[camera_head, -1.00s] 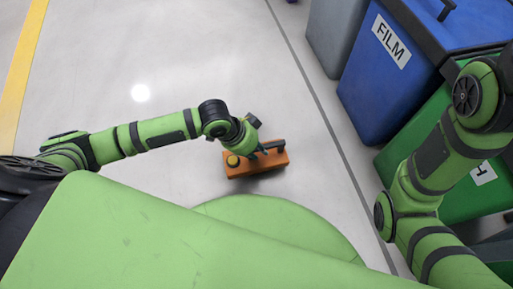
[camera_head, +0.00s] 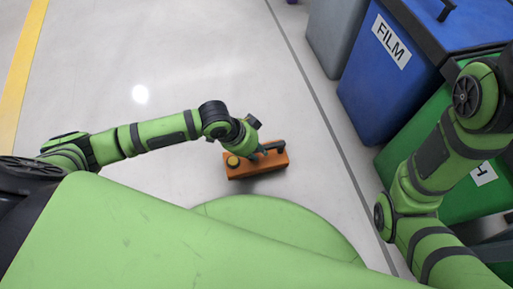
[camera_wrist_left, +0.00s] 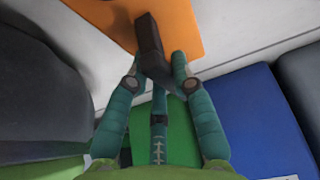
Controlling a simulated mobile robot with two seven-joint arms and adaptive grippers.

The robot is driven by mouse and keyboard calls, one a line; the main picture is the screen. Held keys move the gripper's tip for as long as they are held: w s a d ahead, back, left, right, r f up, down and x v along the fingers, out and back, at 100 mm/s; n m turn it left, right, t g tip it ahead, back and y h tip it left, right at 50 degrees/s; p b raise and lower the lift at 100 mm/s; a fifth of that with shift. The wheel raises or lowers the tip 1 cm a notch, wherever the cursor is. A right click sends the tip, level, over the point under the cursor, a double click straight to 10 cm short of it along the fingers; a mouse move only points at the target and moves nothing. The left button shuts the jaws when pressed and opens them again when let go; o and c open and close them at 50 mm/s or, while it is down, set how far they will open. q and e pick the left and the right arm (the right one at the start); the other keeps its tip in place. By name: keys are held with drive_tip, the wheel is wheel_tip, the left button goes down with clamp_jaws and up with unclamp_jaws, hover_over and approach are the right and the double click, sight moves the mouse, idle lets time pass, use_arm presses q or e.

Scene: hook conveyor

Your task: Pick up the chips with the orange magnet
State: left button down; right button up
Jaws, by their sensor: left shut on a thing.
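The orange magnet (camera_head: 262,170) is a block with a dark handle and a round yellow part on top. It shows over the pale floor in the head view; I cannot tell whether it touches the floor. In the left wrist view the orange block (camera_wrist_left: 185,28) is at the top, with its dark handle (camera_wrist_left: 150,40) reaching between my teal fingers. My left gripper (camera_head: 263,151) is shut on this handle; it also shows in the left wrist view (camera_wrist_left: 155,78). My right arm is at the right of the head view, its gripper out of frame. No chips are visible.
A blue bin (camera_head: 385,95) labelled FILM, a grey bin (camera_head: 332,40) and a green bin (camera_head: 465,200) stand along the right. A dark line runs on the floor beside them. The floor beyond the magnet is clear, with a yellow stripe (camera_head: 22,75) at the far left.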

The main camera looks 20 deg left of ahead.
use_arm(q)
drive_tip(key=shift+w+f, duration=0.1)
drive_tip(key=shift+f, duration=0.25)
idle(1.1)
drive_tip(key=shift+a+f+p, duration=0.1)
drive_tip(key=shift+f+p, duration=0.1)
drive_tip(key=shift+p, duration=0.25)
idle(1.2)
drive_tip(key=shift+f+p, duration=0.15)
drive_tip(key=shift+p, duration=0.2)
idle(0.5)
drive_tip(key=shift+s+f, duration=0.1)
drive_tip(key=shift+s, duration=0.1)
